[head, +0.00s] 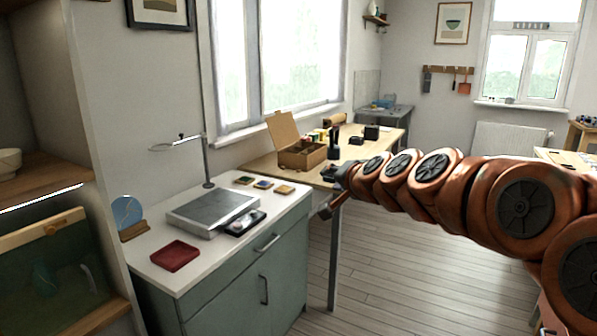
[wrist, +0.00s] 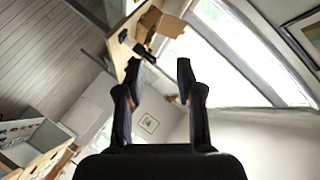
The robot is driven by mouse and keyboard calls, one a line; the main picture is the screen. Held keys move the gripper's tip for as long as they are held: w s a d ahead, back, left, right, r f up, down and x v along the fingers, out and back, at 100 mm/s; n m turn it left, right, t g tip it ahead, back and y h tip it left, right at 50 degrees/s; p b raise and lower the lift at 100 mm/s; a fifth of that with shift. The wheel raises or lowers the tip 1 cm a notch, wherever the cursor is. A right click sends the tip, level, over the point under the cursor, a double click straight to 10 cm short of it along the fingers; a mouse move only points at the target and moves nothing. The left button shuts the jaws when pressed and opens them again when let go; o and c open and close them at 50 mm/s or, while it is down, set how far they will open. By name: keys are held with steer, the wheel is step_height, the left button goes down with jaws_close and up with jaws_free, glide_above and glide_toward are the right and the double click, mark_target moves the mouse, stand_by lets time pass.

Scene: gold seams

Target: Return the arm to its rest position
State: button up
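My arm reaches in from the right side of the head view, its orange-brown links nearly level. My gripper (wrist: 160,75) shows in the wrist view with its two dark fingers spread apart and nothing between them. In the head view the arm's far end (head: 333,200) is in the air in front of the grey-green cabinet's right end and the wooden table. The gripper's fingers are small and hard to make out there.
The cabinet's white top (head: 150,251) holds a grey slab (head: 212,208), a dark red cloth (head: 175,255) and a small scale (head: 243,222). A wooden table (head: 262,165) with an open box (head: 300,154) stands behind. The wooden floor (head: 400,270) below the arm is clear.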

steer(key=s+d+f+n+g+h+p, duration=0.1)
steer(key=s+f+n+g+p, duration=0.3)
steer(key=s, duration=1)
steer(key=s+f+n+g+p, duration=0.2)
steer(key=s+f+g+p, duration=0.3)
steer(key=s, duration=1)
steer(key=s+d+f+g+h+p, duration=0.1)
steer(key=s+d+g, duration=0.2)
steer(key=s, duration=0.6)
steer(key=s+d+f+g+h+p, duration=0.1)
steer(key=s+d, duration=0.4)
steer(key=s, duration=0.5)
steer(key=shift+s+d+f+n+g+h, duration=0.15)
steer(key=shift+s+d+n+g+h, duration=0.2)
steer(key=shift+g+h, duration=0.6)
steer(key=shift+d, duration=0.15)
